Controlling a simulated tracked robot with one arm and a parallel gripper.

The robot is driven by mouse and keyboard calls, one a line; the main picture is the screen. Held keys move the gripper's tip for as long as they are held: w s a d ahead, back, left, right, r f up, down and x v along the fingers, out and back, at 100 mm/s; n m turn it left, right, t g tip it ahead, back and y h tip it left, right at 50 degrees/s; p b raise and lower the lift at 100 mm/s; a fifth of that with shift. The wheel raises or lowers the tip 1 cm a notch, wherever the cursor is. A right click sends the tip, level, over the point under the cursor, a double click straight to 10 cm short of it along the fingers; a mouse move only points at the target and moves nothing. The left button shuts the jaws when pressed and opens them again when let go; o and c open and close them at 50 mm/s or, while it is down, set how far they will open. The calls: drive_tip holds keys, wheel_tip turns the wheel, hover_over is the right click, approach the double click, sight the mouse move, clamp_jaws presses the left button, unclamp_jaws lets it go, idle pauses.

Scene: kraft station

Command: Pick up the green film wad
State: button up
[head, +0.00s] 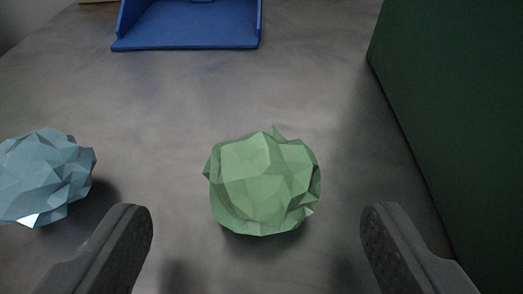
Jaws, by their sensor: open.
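The green film wad (262,183) is a crumpled, faceted ball on the grey surface, near the middle of the head view. My gripper (257,228) is open, with one dark finger at the lower left and the other at the lower right. The wad shows between the two fingers and a little beyond them, with clear space on both sides. No finger appears to touch it. Nothing hides the wad.
A blue-grey crumpled wad (42,177) lies at the left, close to my left finger in the picture. A blue open-fronted bin or tray (186,32) stands at the back. A dark green wall or box side (465,120) fills the right. The grey surface (300,85) behind the green wad is clear.

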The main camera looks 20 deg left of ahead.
sight(263, 207)
drive_tip(key=shift+b+x, duration=0.5)
drive_tip(key=shift+x, duration=2.05)
drive_tip(key=shift+w+d+r, duration=0.1)
drive_tip(key=shift+r, duration=0.1)
drive_tip(key=c, duration=1)
